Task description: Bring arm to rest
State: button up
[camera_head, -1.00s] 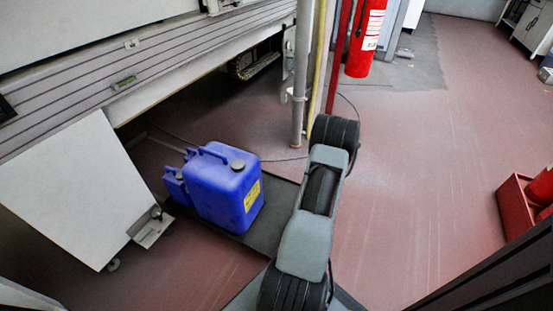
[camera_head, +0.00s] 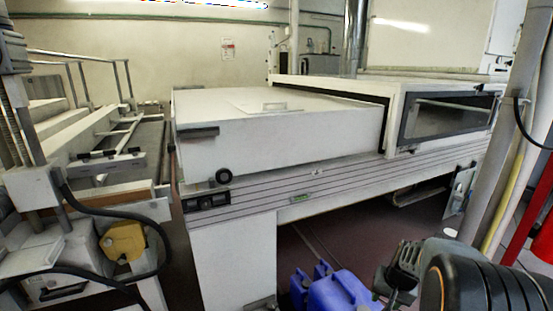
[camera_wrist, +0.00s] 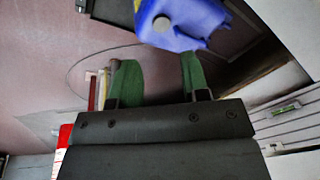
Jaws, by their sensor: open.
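My gripper (camera_wrist: 158,80) shows in the wrist view with two green fingers spread apart. Nothing is between them. A blue canister (camera_wrist: 185,22) with a grey cap lies beyond the fingertips, near the top of that view and apart from them. In the head view my dark arm is at the lower right corner, beside the blue canisters (camera_head: 342,291). My fingertips cannot be made out there.
A long white tunnel machine (camera_head: 280,135) with a glazed end fills the middle. Grey and yellow upright pipes (camera_head: 496,150) stand close to my arm at right. A red extinguisher (camera_wrist: 65,135) shows in the wrist view. Equipment with a yellow part (camera_head: 123,241) is at left.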

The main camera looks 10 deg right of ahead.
jog(key=s+a+r+n+p, duration=0.3)
jog(key=s+a+r+p, duration=0.2)
jog(key=a+r, duration=0.4)
jog(key=s+a+r+n+t+p, duration=0.1)
jog(key=s+a+r+n+p, duration=0.2)
jog(key=r, duration=1.3)
jog(key=s+a+p, duration=0.2)
jog(key=a+p, duration=0.3)
jog(key=a, duration=0.1)
jog(key=shift+n+p, duration=0.3)
jog(key=shift+r, duration=0.15)
